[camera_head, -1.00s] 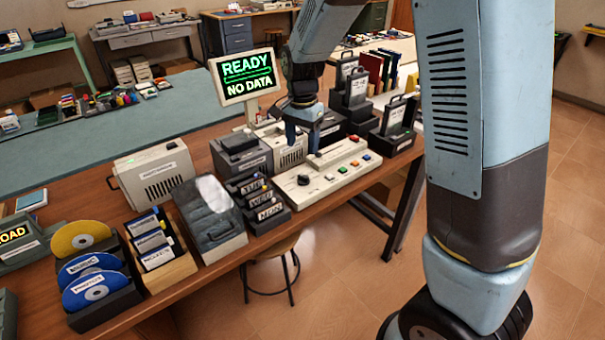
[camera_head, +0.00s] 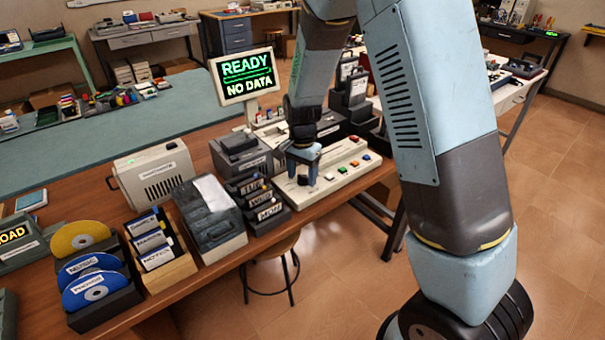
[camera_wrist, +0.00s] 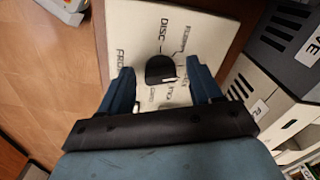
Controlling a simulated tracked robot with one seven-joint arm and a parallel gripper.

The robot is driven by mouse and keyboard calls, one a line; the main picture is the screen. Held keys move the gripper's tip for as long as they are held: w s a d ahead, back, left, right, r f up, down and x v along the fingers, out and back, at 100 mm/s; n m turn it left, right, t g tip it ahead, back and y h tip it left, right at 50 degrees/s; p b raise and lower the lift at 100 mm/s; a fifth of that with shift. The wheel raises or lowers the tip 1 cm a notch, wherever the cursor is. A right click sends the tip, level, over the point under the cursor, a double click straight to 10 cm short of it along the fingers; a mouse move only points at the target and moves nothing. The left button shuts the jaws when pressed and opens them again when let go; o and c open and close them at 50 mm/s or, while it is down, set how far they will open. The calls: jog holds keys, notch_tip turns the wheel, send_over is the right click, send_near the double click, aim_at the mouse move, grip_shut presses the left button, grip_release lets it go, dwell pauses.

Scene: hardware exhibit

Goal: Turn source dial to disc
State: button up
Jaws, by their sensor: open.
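The source dial (camera_wrist: 160,69) is a round black knob on a cream control panel (camera_wrist: 208,28), between my two blue fingers in the wrist view. Printed words ring it; "DISC" reads above it, and other labels are partly hidden. A light mark shows at the dial's lower edge. My gripper (camera_wrist: 158,84) is open, with one finger on each side of the dial and gaps visible; contact cannot be told. In the head view my gripper (camera_head: 301,178) is low over the left end of the panel, with the dark dial (camera_head: 303,180) just below it.
A screen (camera_head: 247,78) reads "READY, NO DATA". Coloured buttons (camera_head: 355,163) lie on the panel's right part. A dark drive box (camera_head: 240,152) and labelled cartridges (camera_head: 262,200) stand close to the left. Discs (camera_head: 92,270) stand in a rack at the far left.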

jog(key=c, duration=1)
jog(key=shift+c, duration=0.2)
jog(key=n, duration=0.3)
jog(key=shift+d+n, duration=0.1)
jog(key=shift+n, duration=0.3)
jog(key=n, duration=0.4)
jog(key=shift+d+n, duration=0.15)
jog(key=shift+n, duration=0.15)
jog(key=n, duration=0.4)
jog(key=shift+w+d, duration=0.1)
jog(key=shift+r+n, duration=0.1)
jog(key=shift+n, duration=1.6)
